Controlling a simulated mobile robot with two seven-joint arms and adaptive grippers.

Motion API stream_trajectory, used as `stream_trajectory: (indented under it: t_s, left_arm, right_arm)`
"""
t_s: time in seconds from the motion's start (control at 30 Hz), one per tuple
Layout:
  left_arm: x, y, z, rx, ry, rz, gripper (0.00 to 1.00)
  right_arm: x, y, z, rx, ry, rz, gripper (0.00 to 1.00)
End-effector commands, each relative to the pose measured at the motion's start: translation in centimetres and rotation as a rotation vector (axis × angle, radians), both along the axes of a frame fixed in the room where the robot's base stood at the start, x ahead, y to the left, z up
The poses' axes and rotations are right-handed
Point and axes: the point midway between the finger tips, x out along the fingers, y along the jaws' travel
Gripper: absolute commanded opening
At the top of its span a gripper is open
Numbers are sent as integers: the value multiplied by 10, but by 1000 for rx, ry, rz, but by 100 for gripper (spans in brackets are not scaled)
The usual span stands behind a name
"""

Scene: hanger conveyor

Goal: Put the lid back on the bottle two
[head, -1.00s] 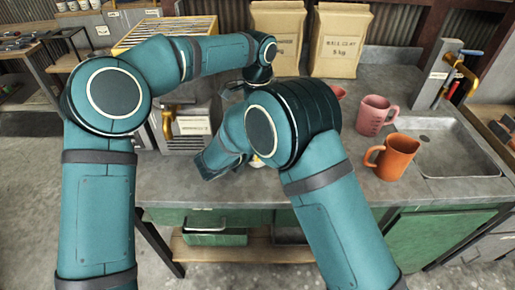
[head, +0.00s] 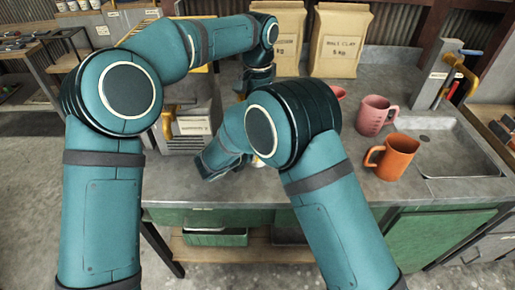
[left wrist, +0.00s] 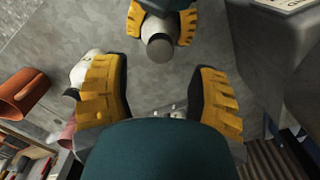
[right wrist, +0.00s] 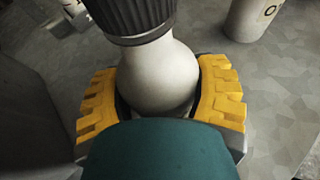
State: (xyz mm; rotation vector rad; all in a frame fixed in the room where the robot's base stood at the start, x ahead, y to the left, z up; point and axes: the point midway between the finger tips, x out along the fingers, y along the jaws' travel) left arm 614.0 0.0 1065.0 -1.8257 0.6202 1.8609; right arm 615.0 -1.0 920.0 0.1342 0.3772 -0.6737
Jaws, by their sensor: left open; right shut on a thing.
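In the right wrist view my right gripper (right wrist: 160,95) is shut on a pale, rounded bottle (right wrist: 155,75) with a dark ribbed collar above the fingers. In the left wrist view my left gripper (left wrist: 158,95) is open and empty. Beyond its fingertips, the held bottle (left wrist: 158,28) shows between my right gripper's yellow fingers, with a grey round end facing my left gripper. I cannot tell whether that end is a lid or the bare neck. In the head view my arms hide most of the bottle and both grippers.
Another pale bottle (right wrist: 255,15) stands at the upper right of the right wrist view. An orange mug (head: 392,157) and pink mug (head: 375,115) stand to the right, by the sink (head: 455,150). Paper clay bags (head: 340,40) stand behind. The counter front is clear.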

Motion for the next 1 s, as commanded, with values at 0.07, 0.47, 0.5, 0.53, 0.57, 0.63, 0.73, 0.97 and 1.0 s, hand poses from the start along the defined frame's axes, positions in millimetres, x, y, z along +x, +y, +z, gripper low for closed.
stream_trajectory:
  t_s: [0.07,0.47,0.5,0.53,0.57,0.63,0.73,0.97,1.0]
  left_arm:
    - [0,-1,5,3,-4,150,59]
    - [0,0,21,1,-15,632,59]
    - [0,0,21,0,-15,644,59]
    - [0,0,21,0,-15,651,59]
    - [0,0,22,0,-15,655,59]
    - [0,0,22,1,-15,657,59]
    - [0,0,22,0,-15,656,59]
    - [1,0,17,1,-14,655,59]
    - [0,0,13,2,-13,655,59]
  right_arm:
    - [0,0,0,0,0,0,0]
    - [0,0,0,0,0,0,0]
    - [0,0,0,0,0,0,0]
    - [0,0,0,0,0,0,0]
    - [0,0,0,0,0,0,0]
    - [0,0,0,0,0,0,0]
    - [0,0,0,0,0,0,0]
    - [0,0,0,0,0,0,0]
    - [0,0,0,0,0,0,0]
